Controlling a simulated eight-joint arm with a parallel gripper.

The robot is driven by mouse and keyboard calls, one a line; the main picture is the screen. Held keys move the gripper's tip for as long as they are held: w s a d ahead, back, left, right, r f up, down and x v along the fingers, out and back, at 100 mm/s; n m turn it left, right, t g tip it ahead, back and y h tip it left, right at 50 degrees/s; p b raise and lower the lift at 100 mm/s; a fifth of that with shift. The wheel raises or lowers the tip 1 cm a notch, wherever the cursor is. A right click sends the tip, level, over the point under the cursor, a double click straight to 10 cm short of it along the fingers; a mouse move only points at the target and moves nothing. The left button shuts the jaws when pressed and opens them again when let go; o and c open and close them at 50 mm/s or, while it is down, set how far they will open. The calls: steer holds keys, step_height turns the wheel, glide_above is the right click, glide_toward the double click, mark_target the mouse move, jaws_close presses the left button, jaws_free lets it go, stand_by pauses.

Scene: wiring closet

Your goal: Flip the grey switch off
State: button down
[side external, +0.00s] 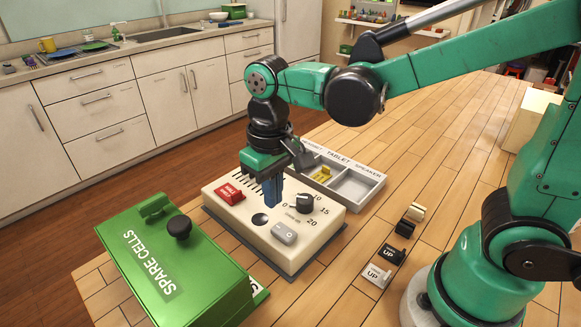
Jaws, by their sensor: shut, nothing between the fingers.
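A cream control box (240,225) sits on the wooden table. A light grey rocker switch (284,232) is on its near right part, tilted, with small marks on its face that I cannot read. My gripper (274,202) points down over the middle of the box, behind the grey switch in the picture. Its blue fingers are together and empty. The fingertips look apart from the switch, but I cannot tell whether they touch the box.
The box also has a red switch (230,193), a black dial (305,203) and a dark round part (260,220). A grey compartment tray (372,187) lies behind. Small black and white blocks (388,254) lie at right.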

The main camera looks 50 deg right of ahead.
mark_target(275, 225)
steer(key=shift+f, duration=2.25)
steer(key=shift+f, duration=0.2)
steer(key=shift+r, duration=0.1)
steer(key=shift+s+r, duration=0.35)
steer(key=shift+s, duration=0.3)
step_height(275, 225, up, 14)
steer(key=w, duration=0.2)
steer(key=shift+d+f, duration=0.1)
steer(key=shift+f, duration=0.05)
